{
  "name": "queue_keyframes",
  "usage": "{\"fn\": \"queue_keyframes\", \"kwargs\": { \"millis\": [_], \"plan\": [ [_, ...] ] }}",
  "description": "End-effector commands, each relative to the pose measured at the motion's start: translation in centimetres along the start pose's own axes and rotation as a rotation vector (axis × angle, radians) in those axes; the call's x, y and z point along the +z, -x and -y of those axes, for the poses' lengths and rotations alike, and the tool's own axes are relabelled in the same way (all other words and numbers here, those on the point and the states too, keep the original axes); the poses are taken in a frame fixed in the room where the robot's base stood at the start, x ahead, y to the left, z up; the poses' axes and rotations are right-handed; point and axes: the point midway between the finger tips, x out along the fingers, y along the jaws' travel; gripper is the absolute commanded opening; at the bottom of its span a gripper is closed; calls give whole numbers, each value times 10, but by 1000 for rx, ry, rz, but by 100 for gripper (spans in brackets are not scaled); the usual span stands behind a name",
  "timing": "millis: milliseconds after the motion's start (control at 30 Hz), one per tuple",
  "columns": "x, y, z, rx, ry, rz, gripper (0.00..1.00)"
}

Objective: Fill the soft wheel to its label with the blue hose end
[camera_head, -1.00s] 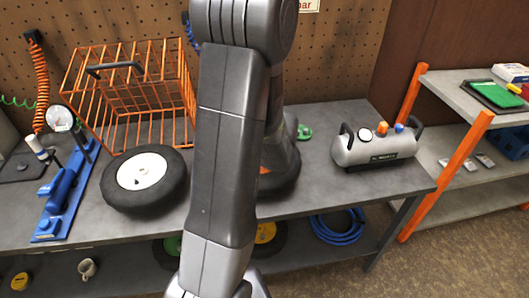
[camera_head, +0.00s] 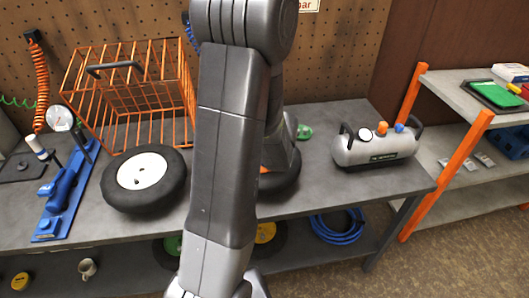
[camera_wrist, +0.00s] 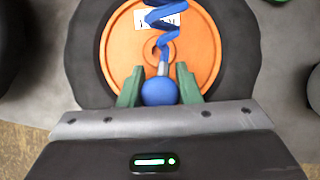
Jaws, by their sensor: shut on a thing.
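My gripper (camera_wrist: 160,70) has green fingers, shut on the blue ball-shaped hose end (camera_wrist: 159,93) in the wrist view. A metal tip points from the ball toward the hub of a wheel with an orange rim (camera_wrist: 120,48) and a dark tyre (camera_wrist: 83,55). I cannot tell whether the tip touches the wheel. A coiled blue hose (camera_wrist: 165,20) crosses in front of the rim's white label (camera_wrist: 183,18), whose print is partly covered. In the head view my arm hides the gripper and most of this wheel, leaving part of its tyre (camera_head: 287,183) visible.
A white-rimmed wheel (camera_head: 145,180) lies on the bench left of my arm.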

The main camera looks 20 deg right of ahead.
Motion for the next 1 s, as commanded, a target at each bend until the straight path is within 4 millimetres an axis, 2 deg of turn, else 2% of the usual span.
{"fn": "queue_keyframes", "kwargs": {
  "millis": [833,867,900,1000],
  "plan": [
    [-8,-13,0,0,0,0,3],
    [-8,-13,0,0,0,0,32],
    [-8,-12,0,0,0,0,40],
    [-8,-12,0,0,0,0,40]
  ]
}}
